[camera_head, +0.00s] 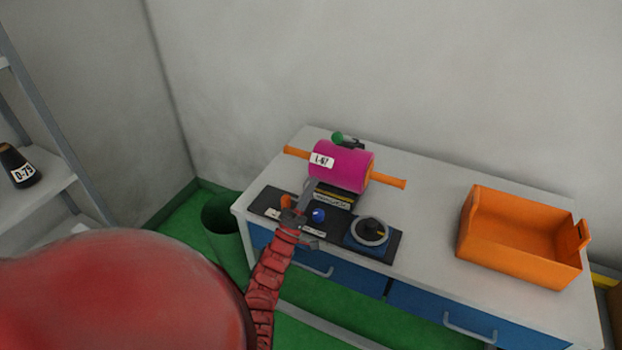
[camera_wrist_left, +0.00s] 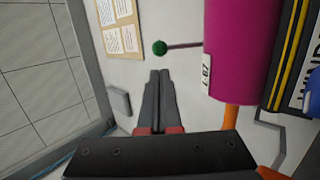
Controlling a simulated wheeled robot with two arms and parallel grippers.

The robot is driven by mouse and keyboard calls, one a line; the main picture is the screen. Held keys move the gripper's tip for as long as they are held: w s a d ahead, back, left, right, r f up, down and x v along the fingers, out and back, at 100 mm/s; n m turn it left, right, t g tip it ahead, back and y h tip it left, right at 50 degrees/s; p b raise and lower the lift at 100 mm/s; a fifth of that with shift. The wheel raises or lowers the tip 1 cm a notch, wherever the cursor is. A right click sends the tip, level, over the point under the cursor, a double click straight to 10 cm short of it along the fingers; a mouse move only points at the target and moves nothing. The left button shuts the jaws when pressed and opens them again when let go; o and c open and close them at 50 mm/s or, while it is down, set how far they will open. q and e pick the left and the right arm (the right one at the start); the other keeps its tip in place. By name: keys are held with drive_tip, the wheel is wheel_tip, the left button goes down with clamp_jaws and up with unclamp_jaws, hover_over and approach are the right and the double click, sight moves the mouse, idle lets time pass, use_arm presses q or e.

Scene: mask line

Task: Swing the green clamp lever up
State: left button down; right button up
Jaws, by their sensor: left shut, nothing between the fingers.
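The green knob of the clamp lever (camera_head: 337,138) shows just behind the magenta roll (camera_head: 342,166) in the head view. In the left wrist view the green knob (camera_wrist_left: 159,47) sits at the end of a thin dark rod that runs right to the magenta roll (camera_wrist_left: 240,45). My left gripper (camera_head: 307,186) is in front of the roll's left end in the head view. Its fingers are shut and empty. In the left wrist view the fingertips (camera_wrist_left: 159,74) point at the knob, with a visible gap between them. The lever's pivot is hidden.
The roll has orange shaft ends (camera_head: 390,182). A black panel with a blue button (camera_head: 318,215) and a round dial (camera_head: 370,232) lies in front. An orange bin (camera_head: 515,245) stands on the right of the white bench (camera_head: 428,205). A shelf is at left.

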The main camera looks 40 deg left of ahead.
use_arm(q)
drive_tip(key=p+x, duration=0.2)
drive_tip(key=x, duration=0.8)
drive_tip(key=shift+w, duration=0.2)
drive_tip(key=shift+r, duration=0.15)
